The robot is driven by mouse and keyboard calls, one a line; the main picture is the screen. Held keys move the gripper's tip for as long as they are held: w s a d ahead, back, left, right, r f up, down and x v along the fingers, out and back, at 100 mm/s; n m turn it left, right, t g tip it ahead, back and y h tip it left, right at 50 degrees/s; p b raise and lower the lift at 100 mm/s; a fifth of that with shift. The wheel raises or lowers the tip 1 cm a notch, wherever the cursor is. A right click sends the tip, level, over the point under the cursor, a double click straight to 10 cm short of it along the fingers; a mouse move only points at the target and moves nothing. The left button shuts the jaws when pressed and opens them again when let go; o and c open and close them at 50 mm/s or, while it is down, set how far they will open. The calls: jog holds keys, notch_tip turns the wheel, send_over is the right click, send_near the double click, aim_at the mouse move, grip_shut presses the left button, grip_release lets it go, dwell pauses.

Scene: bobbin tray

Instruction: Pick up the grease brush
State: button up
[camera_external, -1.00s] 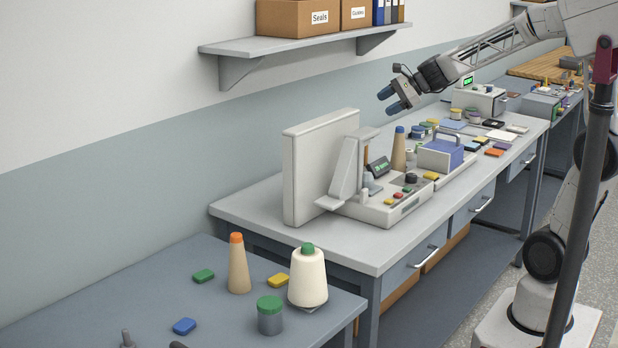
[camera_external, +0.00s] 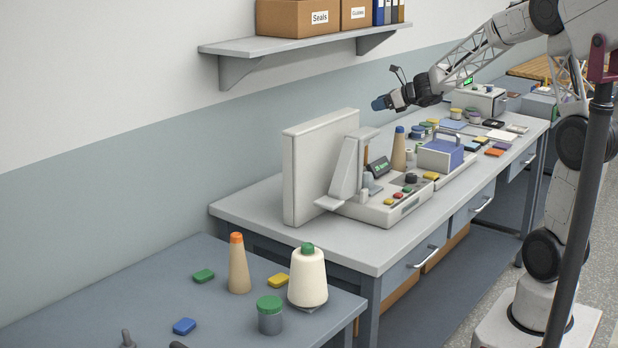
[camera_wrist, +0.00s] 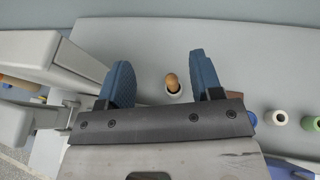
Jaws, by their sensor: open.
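A wooden, orange-brown handle (camera_wrist: 172,82) stands up from a small white round holder (camera_wrist: 174,96) in the wrist view; I take it to be the grease brush, and its bristles are hidden. In the external view a thin brown upright piece (camera_external: 365,156), likely the same handle, shows behind the grey machine, mostly hidden. My gripper (camera_wrist: 160,80) is open and empty, with its blue fingers on either side of the handle as seen from above. In the external view my gripper (camera_external: 379,104) is above the bench, clear of the machine.
A white panel (camera_external: 303,185) and grey machine (camera_external: 352,165) stand close by; they fill the left of the wrist view. A tan cone with blue tip (camera_external: 398,152) and a blue box (camera_external: 440,155) stand to the right. The bench toward the wall is bare.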

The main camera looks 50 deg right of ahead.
notch_tip(320, 180, down, 14)
dwell(0.3)
jog(key=shift+f, duration=0.15)
jog(key=shift+x, duration=1.25)
jog(key=shift+w+a, duration=0.1)
jog(key=shift+x, duration=2.5)
jog(key=c, duration=1)
